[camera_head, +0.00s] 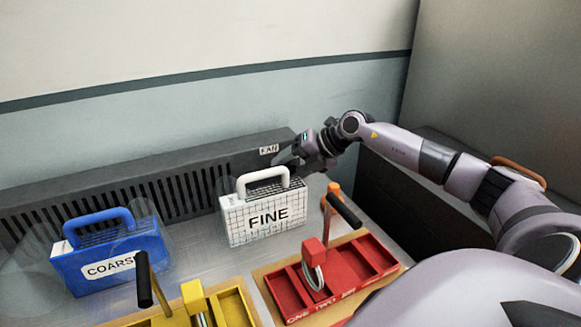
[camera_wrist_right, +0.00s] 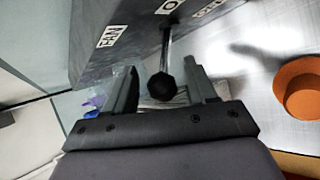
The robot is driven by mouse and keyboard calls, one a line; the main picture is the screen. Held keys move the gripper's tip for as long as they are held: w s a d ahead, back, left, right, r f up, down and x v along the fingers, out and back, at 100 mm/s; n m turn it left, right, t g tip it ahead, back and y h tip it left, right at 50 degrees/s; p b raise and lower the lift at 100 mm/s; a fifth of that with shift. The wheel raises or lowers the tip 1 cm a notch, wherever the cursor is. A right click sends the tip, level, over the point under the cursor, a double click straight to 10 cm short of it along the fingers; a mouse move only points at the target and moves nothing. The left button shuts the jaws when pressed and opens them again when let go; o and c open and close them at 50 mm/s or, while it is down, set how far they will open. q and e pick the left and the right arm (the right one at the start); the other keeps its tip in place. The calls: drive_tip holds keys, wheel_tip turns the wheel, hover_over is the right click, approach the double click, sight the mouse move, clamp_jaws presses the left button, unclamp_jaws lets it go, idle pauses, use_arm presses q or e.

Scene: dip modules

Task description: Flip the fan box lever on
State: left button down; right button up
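The fan box (camera_head: 190,190) is a long dark grey slatted box along the back wall, with a FAN label at its right end. In the right wrist view, the fan box (camera_wrist_right: 130,50) shows a thin metal lever ending in a black ball knob (camera_wrist_right: 162,87). My right gripper (camera_head: 290,160) is at the box's right end, in front of the label. In the wrist view, its two fingers (camera_wrist_right: 162,68) are spread apart, one on each side of the knob, with visible gaps. The lever is hidden in the head view. My left gripper is not in view.
A white FINE case (camera_head: 268,216) stands just left of my right gripper, and a blue COARSE case (camera_head: 112,262) farther left. A red tray (camera_head: 384,255) and a yellow tray (camera_head: 232,306) lie in front. An orange object (camera_wrist_right: 299,88) sits nearby.

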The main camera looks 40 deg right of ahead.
drive_tip(key=b+v, duration=0.2)
drive_tip(key=v, duration=0.5)
idle(0.3)
drive_tip(key=shift+s, duration=0.1)
idle(0.5)
